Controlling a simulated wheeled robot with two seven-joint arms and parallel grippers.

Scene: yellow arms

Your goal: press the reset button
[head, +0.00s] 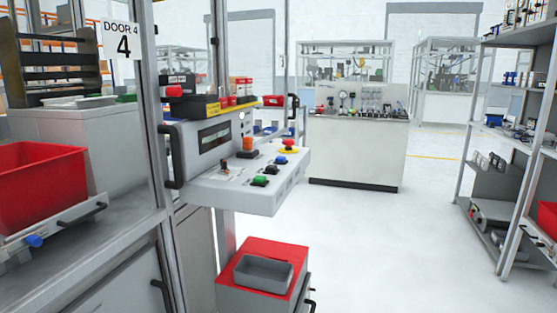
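A light grey control console (245,195) stands left of centre in the head view, with a sloped panel of buttons. On it are a green button (260,181), a black button (272,169) and a blue button (281,160) in a row. A red mushroom button on a yellow base (289,147) sits at the far end. A small switch (225,169) is on the panel's left part. No label is readable, so I cannot tell which button is the reset button. Neither of my grippers is in view.
A metal-framed cell with a "DOOR 4" sign (122,41) and a red bin (38,188) fills the left side. A red-topped cabinet with a grey tray (264,272) stands below the console. Shelving (510,130) stands at right. The floor between is clear.

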